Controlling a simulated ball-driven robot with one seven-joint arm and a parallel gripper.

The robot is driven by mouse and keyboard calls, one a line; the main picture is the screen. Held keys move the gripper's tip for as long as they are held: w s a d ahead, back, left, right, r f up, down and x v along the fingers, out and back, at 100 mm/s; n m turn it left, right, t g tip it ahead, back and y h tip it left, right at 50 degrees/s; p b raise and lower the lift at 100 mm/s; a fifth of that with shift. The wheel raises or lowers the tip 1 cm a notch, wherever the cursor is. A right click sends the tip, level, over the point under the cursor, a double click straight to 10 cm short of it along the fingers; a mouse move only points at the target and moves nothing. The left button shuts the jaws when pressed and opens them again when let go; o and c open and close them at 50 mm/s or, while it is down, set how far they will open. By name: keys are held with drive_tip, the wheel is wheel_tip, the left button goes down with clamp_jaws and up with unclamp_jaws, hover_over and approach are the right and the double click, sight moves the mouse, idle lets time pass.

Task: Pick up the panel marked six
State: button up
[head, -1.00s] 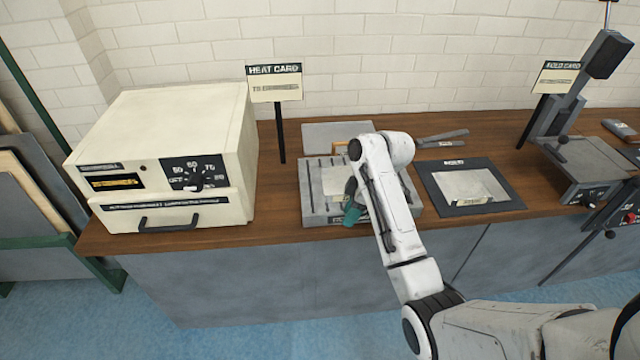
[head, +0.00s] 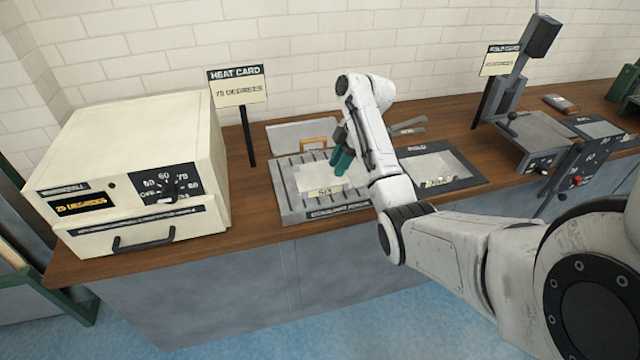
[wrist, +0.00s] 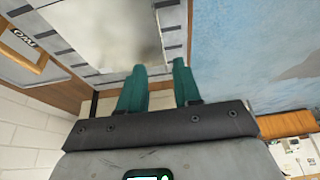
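A pale translucent panel with a label that seems to read SIX (head: 325,191) lies flat on a grey slotted tray (head: 290,205) on the wooden counter. My gripper (head: 341,160) has teal fingers and is at the right side of this panel, covering part of it in the head view. In the wrist view the panel (wrist: 105,30) lies beyond the fingertips. My gripper (wrist: 160,66) is open there, with nothing between the fingers. The head view does not settle whether the fingers touch the panel.
A cream oven (head: 145,165) stands left, beside a HEAT CARD sign (head: 238,88). A black-framed sheet (head: 435,165) lies right of the tray. A grey plate (head: 290,134) and tan-framed piece (head: 315,143) lie behind. A bending machine (head: 530,140) stands farther right.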

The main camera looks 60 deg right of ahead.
sight(330, 185)
drive_tip(key=shift+x, duration=1.2)
drive_tip(key=shift+s+p+x, duration=0.15)
drive_tip(key=shift+p+x, duration=0.1)
drive_tip(key=shift+x, duration=1.1)
drive_tip(key=shift+s+p+x, duration=0.15)
drive_tip(key=shift+p+x, duration=0.1)
drive_tip(key=shift+x, duration=1.05)
drive_tip(key=shift+f, duration=0.15)
drive_tip(key=shift+c, duration=0.3)
clamp_jaws()
